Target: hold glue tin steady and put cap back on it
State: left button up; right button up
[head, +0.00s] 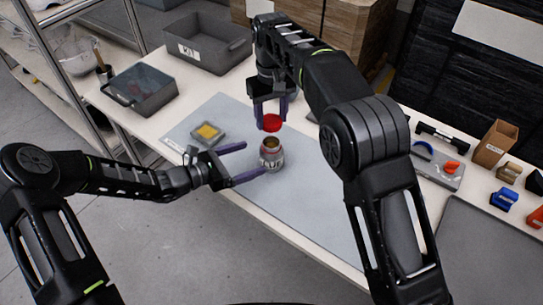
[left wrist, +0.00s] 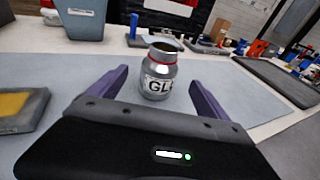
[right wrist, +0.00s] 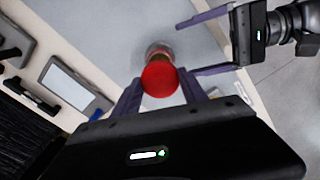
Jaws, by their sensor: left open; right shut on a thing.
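The glue tin (head: 270,158) is a silver jar with a red ring at its neck and a label. It stands upright and uncapped on the grey mat, and it also shows in the left wrist view (left wrist: 158,75). My left gripper (head: 254,160) is open, its purple fingers pointing at the tin from the left. The tin appears between and beyond the fingertips in the left wrist view. My right gripper (head: 271,112) is shut on the red cap (head: 271,124), held above the tin's mouth and apart from it. In the right wrist view the cap (right wrist: 160,79) hides most of the tin.
A small tray with a yellow pad (head: 208,132) lies on the mat (head: 316,195), behind my left gripper. A grey bin (head: 208,45) and a lidded grey box (head: 140,88) stand at the back left. Several small items stand at the right.

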aim_at(271, 151)
pick_arm(q)
jog(key=x, duration=0.8)
jog(key=shift+w+d, duration=0.1)
jog(key=shift+d, duration=0.1)
jog(key=shift+c, duration=0.2)
grip_shut()
dwell(0.6)
